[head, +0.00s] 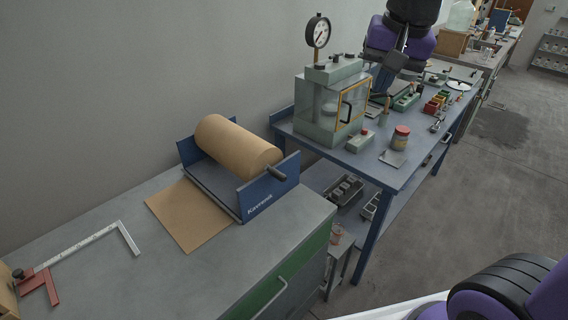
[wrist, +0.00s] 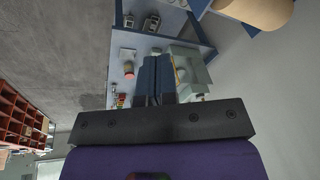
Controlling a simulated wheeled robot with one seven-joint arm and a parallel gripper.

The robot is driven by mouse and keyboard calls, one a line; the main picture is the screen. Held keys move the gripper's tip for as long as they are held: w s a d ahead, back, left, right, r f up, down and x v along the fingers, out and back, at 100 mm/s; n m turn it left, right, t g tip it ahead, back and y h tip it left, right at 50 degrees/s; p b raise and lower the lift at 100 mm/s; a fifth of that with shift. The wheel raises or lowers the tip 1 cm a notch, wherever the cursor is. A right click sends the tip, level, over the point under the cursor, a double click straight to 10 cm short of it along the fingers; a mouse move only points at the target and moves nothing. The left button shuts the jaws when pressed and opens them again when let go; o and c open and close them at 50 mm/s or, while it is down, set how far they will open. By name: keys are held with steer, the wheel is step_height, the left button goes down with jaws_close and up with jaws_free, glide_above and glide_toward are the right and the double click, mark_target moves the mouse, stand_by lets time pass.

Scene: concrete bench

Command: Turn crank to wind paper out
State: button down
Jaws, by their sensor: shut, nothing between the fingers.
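A brown paper roll (head: 235,146) lies in a blue holder (head: 262,192) on the near grey bench. A flat brown sheet (head: 187,212) extends from the holder's front onto the bench top. A dark crank handle (head: 277,172) sticks out at the holder's right end. Part of the roll also shows at the top right of the wrist view (wrist: 258,12). My gripper (wrist: 160,62) is shut and empty. It is over the far blue bench, behind the glass-fronted chamber and well away from the crank. In the head view my arm and the chamber partly hide its fingers.
The chamber (head: 320,112) with a dial gauge (head: 318,32) stands on the blue bench (head: 375,165), between my gripper and the roll. A red-lidded jar (head: 400,137) and small bins (head: 436,104) stand nearby.

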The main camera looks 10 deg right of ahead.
steer(key=w+a+f+m+g, duration=0.1)
steer(key=w+a+f+m, duration=0.3)
steer(key=w, duration=0.5)
steer(key=m+g, duration=0.2)
glide_above(279, 174)
steer(key=w+d, duration=0.3)
steer(key=d, duration=0.1)
step_height(279, 174, down, 21)
steer(key=shift+h, duration=0.3)
steer(key=s+a+f, duration=0.1)
steer(key=a+f, duration=0.1)
steer(key=f, duration=0.1)
steer(key=shift+s+a, duration=0.2)
steer(key=shift+s, duration=0.2)
steer(key=shift+s+a+f+t+h, duration=0.15)
steer(key=shift+s+a+t+h, duration=0.15)
steer(key=shift+a+t+h, duration=0.15)
steer(key=shift+s+a+f+t+h, duration=0.35)
steer(key=shift+s+a+t+h, duration=0.15)
steer(key=shift+h, duration=0.35)
steer(key=shift+s+a+f, duration=0.35)
steer(key=shift+a+f, duration=0.2)
steer(key=shift+f, duration=0.05)
steer(key=shift+s+a+f, duration=0.35)
steer(key=shift+a+f, duration=0.2)
